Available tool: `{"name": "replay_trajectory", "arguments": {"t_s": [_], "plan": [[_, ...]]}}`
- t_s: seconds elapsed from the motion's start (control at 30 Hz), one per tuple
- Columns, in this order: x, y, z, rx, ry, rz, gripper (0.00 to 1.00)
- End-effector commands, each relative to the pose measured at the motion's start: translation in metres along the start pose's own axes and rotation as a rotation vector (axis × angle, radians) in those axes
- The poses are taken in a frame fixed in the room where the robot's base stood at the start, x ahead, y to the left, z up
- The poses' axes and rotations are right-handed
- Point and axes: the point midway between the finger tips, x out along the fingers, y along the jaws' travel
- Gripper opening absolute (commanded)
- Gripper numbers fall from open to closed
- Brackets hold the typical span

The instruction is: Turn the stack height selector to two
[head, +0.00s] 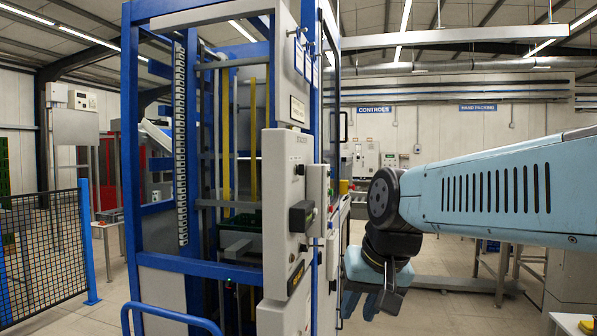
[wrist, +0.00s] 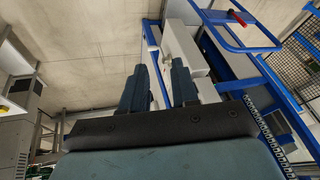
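The tall blue-framed machine (head: 165,262) has grey control boxes on its right side. A black block-like part (head: 301,216) sticks out of one grey box (head: 277,185), and a small dark knob (head: 300,169) is above it. I cannot tell which control is the stack height selector, and no position marks are readable. My gripper (head: 372,300) hangs low to the right of the boxes, apart from them. In the wrist view, my gripper (wrist: 160,76) has its two dark fingers apart with nothing between them. A pale machine housing (wrist: 187,45) lies beyond the fingers there.
A mesh fence (head: 42,250) stands at the left. A blue rail (head: 170,312) curves at the machine's front. A wall panel under a CONTROLS sign (head: 374,110) is at the back. Open floor (head: 440,262) shows behind my arm.

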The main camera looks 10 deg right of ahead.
Motion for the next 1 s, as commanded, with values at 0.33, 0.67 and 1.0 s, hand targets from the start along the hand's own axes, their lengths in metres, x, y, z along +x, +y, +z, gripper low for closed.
{"name": "replay_trajectory", "arguments": {"t_s": [0.33, 0.67, 1.0], "plan": [[-0.007, -0.042, -0.090, 0.698, -0.259, -0.248, 0.37], [-0.022, -0.051, -0.207, 1.269, -0.554, -0.526, 0.37], [-0.049, 0.001, -0.335, 1.683, -0.919, -0.862, 0.37]]}}
